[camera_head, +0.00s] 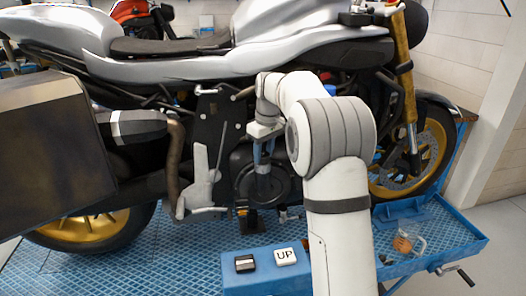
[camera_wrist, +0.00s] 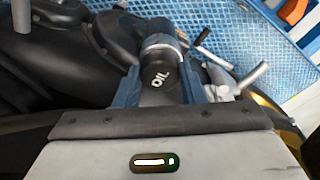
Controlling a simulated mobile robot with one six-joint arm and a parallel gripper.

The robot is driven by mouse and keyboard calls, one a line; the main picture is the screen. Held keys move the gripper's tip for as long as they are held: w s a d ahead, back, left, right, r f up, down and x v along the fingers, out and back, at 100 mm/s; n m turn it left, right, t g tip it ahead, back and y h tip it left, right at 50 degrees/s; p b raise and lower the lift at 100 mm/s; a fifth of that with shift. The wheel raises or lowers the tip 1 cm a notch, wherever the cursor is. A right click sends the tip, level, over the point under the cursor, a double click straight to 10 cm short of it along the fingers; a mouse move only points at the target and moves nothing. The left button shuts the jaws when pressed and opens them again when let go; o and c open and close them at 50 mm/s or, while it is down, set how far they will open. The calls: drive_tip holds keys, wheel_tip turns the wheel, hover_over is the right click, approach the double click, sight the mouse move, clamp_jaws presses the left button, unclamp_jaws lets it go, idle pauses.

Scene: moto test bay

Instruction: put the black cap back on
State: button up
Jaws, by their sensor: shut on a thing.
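The black cap (camera_wrist: 158,76) shows in the wrist view with the word OIL on it. My gripper (camera_wrist: 159,82) is shut on it, with one blue finger on each side. Just beyond the cap is a silver-grey ringed part (camera_wrist: 161,43); I cannot tell whether the cap touches it. In the head view my gripper (camera_head: 262,152) points down beside the motorcycle's engine, in front of the round dark engine cover (camera_head: 279,186). The cap is hard to make out there against the dark engine.
The motorcycle (camera_head: 190,66) stands on a blue patterned platform (camera_head: 180,245). A black block (camera_head: 245,263) and a white block marked UP (camera_head: 286,256) lie on a blue ledge. A clear jug (camera_head: 407,242) stands in the blue tray at right. Levers (camera_wrist: 203,37) stick out near the cap.

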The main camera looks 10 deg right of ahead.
sight(263, 154)
idle(0.4)
drive_tip(key=o, duration=1)
drive_tip(key=shift+f, duration=0.1)
drive_tip(key=shift+o, duration=0.4)
drive_tip(key=o, duration=0.4)
drive_tip(key=shift+a, duration=0.1)
drive_tip(key=shift+r+p, duration=0.5)
drive_tip(key=shift+r, duration=3)
